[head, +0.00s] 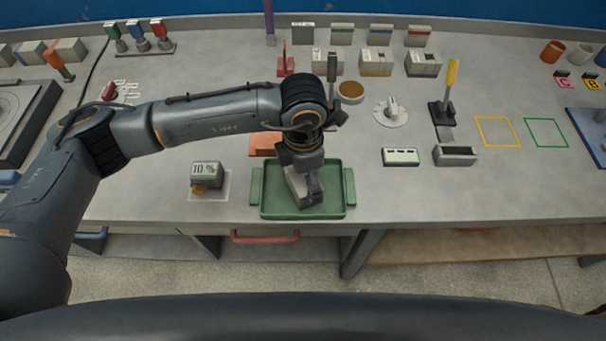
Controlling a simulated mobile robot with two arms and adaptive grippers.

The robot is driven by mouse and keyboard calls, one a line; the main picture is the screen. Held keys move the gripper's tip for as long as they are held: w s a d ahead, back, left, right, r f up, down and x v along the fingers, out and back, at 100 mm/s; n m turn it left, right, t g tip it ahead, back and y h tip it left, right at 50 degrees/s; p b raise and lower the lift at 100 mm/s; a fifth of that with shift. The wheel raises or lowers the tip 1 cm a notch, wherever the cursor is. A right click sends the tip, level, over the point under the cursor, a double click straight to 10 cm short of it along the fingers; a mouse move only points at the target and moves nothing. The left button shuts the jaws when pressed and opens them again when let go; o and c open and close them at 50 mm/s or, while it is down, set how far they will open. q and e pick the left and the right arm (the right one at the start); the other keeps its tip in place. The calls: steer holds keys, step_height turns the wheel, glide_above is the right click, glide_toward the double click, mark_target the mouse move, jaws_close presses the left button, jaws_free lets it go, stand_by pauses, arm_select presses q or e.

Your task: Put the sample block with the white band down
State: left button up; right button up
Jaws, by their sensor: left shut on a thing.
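My left gripper (308,184) reaches in from the left and points down over the green tray (268,211) near the bench's front edge. It is shut on a light grey block (296,186), which I take to be the sample block. The block is at the tray, but I cannot tell whether it touches the tray floor. The gripper covers part of the block, and I cannot make out a white band on it. My right gripper is not in view.
Several grey blocks (376,62) stand at the back. A scale reading 10 % (207,174) is left of the tray. An orange-red block (264,143) lies behind it. A round dial (391,112) and a yellow-handled lever (447,92) stand to the right.

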arm_select(q)
steer(key=o, duration=1.3)
steer(key=shift+f, duration=0.1)
steer(key=shift+r, duration=0.4)
step_height(320, 180, up, 12)
steer(key=b, duration=0.1)
steer(key=shift+f+b, duration=0.2)
steer(key=shift+b, duration=0.15)
